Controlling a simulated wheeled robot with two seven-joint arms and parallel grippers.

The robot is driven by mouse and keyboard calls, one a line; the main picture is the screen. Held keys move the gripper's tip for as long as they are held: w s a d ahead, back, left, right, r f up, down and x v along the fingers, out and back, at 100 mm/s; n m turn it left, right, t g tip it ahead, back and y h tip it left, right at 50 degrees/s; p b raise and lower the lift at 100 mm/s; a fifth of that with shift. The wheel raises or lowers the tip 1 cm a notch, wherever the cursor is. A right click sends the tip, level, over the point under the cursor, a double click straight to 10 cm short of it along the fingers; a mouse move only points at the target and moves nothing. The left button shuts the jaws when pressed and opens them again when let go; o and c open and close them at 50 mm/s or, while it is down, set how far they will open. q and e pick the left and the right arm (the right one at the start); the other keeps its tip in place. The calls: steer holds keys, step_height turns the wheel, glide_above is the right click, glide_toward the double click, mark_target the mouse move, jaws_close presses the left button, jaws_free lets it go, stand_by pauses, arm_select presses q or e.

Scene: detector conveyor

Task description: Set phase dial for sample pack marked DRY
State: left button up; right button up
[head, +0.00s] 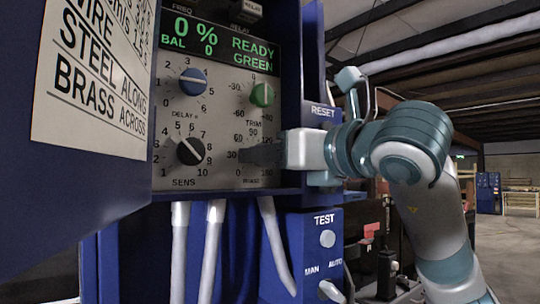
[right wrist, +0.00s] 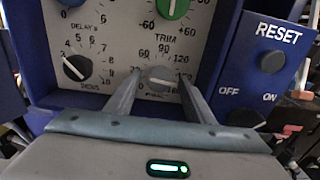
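The phase dial is a grey knob (right wrist: 160,78) at the lower right of the panel, in the right wrist view. In the head view my right gripper (head: 262,153) covers it, with part of its scale and the PHASE label showing around. In the right wrist view my right gripper (right wrist: 160,76) has one finger on each side of the knob, apart, with a small gap seeming to show on both sides. The display (head: 219,38) reads 0 %, BAL 0, READY GREEN. No pack marked DRY shows. My left gripper is out of view.
The panel also holds a blue DELAY knob (head: 193,82), a black SENS knob (head: 190,151) and a green TRIM knob (head: 262,94). A white card (head: 95,75) hangs at left. RESET (right wrist: 272,61) and TEST (head: 327,239) buttons sit close to the right arm.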

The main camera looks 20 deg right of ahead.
steer(key=c, duration=0.8)
steer(key=shift+c, duration=0.2)
steer(key=shift+n, duration=0.3)
